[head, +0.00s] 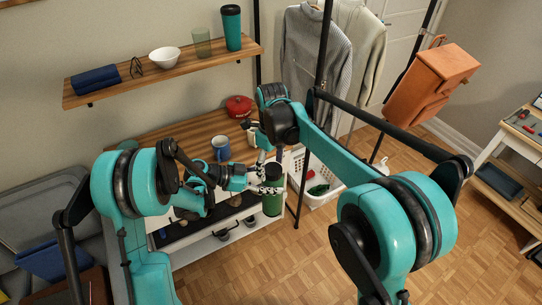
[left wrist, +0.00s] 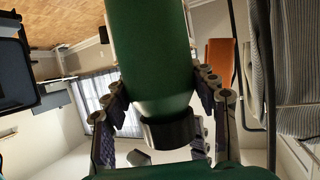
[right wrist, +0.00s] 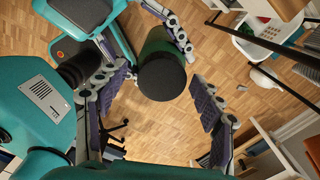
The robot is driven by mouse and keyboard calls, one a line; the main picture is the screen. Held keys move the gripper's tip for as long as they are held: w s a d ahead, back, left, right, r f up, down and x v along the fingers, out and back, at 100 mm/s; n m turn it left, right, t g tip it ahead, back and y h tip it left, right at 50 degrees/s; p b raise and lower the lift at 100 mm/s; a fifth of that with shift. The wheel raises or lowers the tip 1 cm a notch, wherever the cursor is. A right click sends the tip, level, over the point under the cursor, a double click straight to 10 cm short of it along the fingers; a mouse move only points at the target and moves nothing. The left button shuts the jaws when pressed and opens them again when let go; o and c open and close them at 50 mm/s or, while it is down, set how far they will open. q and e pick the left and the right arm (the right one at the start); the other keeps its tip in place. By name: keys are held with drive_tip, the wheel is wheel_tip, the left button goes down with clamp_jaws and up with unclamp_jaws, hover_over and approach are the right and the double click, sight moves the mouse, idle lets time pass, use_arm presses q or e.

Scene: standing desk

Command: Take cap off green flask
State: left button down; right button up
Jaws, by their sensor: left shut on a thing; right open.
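The green flask (head: 272,203) is upright, held off the floor in front of the counter's right end. Its black cap (right wrist: 161,76) faces my right wrist camera, and the cap also shows in the left wrist view (left wrist: 168,131). My left gripper (head: 266,189) is shut on the flask's body, with a finger on each side in the left wrist view (left wrist: 160,90). My right gripper (right wrist: 160,80) is open above the flask, its fingers spread to either side of the cap with gaps.
The wooden counter (head: 180,132) holds a blue mug (head: 221,148) and a red pot (head: 239,106). A teal tumbler (head: 231,28) stands on the wall shelf (head: 150,75). A white laundry basket (head: 318,187) and a black rack post stand to the right. The floor in front is clear.

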drive_tip(key=shift+f, duration=0.55)
